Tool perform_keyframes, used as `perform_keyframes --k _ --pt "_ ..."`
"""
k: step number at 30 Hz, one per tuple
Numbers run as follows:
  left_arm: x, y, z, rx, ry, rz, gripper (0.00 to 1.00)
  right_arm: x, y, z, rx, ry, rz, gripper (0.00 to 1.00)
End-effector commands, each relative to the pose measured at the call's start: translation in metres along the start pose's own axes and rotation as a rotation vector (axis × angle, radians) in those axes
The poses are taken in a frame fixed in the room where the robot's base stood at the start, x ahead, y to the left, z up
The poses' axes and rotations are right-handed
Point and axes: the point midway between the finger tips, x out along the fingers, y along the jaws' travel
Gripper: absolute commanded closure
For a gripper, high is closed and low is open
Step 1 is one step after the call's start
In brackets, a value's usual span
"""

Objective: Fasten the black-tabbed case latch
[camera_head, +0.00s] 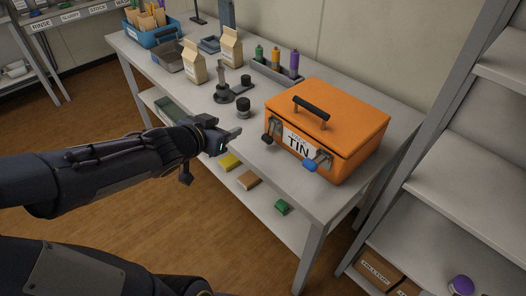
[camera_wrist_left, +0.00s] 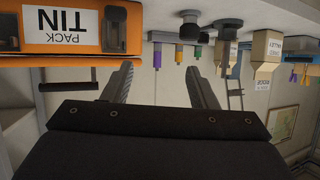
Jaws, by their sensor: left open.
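The orange case (camera_head: 345,135) stands on the bench with its lid down, black handle on top and a "PACK TIN" label on the front. The black-tabbed latch (camera_head: 267,137) is at the left of the front, its tab low and sticking outward; whether it is hooked I cannot tell. The blue-tabbed latch (camera_head: 311,165) is at the right. My left gripper (camera_head: 236,134) is open and empty, apart from the case, left of the black tab. In the left wrist view, upside down, the case (camera_wrist_left: 50,46) is left of the open fingers (camera_wrist_left: 158,75). My right gripper is not in view.
On the bench (camera_head: 225,135) stand a black-lidded jar (camera_head: 243,107), a dark stand (camera_head: 223,93), paper bags (camera_head: 193,63) and a bottle rack (camera_head: 277,72). A shelving unit (camera_head: 440,180) rises close to the right. Bare bench lies in front of the case's left side.

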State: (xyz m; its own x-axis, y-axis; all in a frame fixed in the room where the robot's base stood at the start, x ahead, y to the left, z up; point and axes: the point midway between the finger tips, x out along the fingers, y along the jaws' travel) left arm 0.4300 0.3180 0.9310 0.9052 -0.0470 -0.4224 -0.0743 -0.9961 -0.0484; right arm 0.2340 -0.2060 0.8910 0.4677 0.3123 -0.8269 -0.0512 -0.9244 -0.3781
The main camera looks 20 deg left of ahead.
Motion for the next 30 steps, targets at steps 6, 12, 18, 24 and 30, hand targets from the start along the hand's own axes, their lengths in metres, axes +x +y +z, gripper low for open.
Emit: perform_keyframes --k 6,12,18,24,30 --pt "0.035 0.034 0.035 0.075 0.047 0.264 0.47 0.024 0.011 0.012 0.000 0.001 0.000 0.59" --pt "0.048 0.046 0.040 0.086 0.050 0.321 0.47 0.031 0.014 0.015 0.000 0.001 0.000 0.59" --pt "0.079 0.057 0.040 0.087 0.051 0.320 0.47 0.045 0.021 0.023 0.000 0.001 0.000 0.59" --pt "0.103 0.064 0.037 0.086 0.051 0.317 0.47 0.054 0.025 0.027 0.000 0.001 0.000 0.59" --pt "0.110 0.067 0.034 0.086 0.051 0.316 0.47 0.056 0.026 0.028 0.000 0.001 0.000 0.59"
